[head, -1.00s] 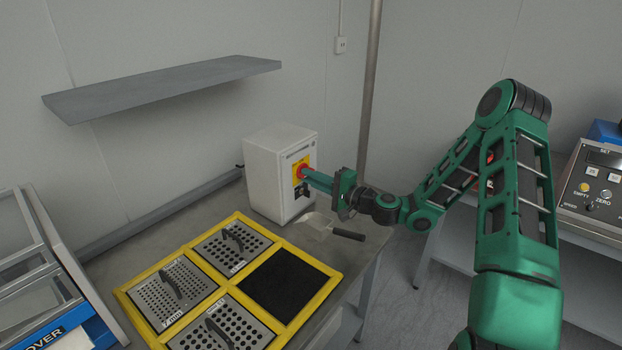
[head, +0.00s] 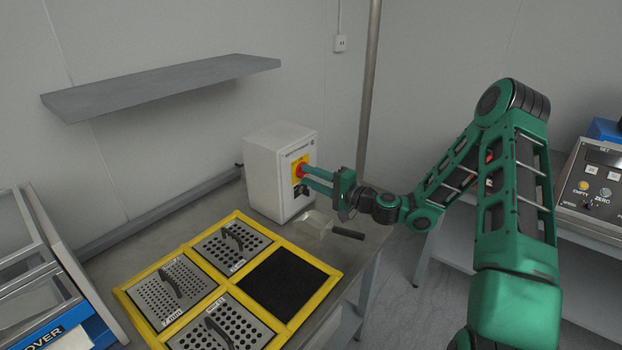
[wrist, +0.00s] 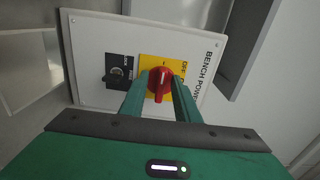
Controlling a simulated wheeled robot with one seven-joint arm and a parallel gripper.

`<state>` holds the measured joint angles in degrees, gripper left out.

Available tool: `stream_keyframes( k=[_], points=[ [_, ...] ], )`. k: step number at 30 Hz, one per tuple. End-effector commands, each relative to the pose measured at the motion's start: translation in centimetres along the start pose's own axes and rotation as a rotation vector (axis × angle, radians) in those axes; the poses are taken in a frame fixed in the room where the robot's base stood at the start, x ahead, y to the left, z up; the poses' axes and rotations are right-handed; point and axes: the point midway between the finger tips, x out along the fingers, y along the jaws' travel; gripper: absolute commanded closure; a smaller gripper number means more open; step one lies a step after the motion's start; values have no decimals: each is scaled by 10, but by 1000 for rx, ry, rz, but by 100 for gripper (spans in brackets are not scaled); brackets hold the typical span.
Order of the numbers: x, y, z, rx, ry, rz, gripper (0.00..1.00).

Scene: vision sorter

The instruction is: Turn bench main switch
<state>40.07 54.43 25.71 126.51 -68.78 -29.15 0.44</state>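The bench main switch is a red rotary knob (wrist: 160,84) on a yellow plate (wrist: 176,66), on the face of a white box (head: 272,178) marked BENCH POWER. In the head view the knob (head: 299,170) is partly hidden by my fingers. My gripper (wrist: 161,98) is open, with one finger on each side of the knob. A narrow gap seems to show beside the bar; I cannot tell if either finger touches it. The gripper (head: 306,178) also shows in the head view.
A black switch (wrist: 118,73) sits beside the yellow plate. A scoop with a dark handle (head: 347,233) lies below my gripper. A yellow frame (head: 316,318) with perforated plates lies in front of the box. A shelf (head: 165,86) hangs above; a pole (head: 369,90) stands behind.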

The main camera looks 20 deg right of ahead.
Motion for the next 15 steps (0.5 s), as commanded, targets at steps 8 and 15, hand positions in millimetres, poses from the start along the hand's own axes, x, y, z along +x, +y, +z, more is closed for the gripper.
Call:
stream_keyframes(
  k=[8, 15],
  points=[
    [-11, 0, 1, 2, -2, 0, 71],
    [-53, 0, -1, 4, 2, 1, 71]
  ],
)
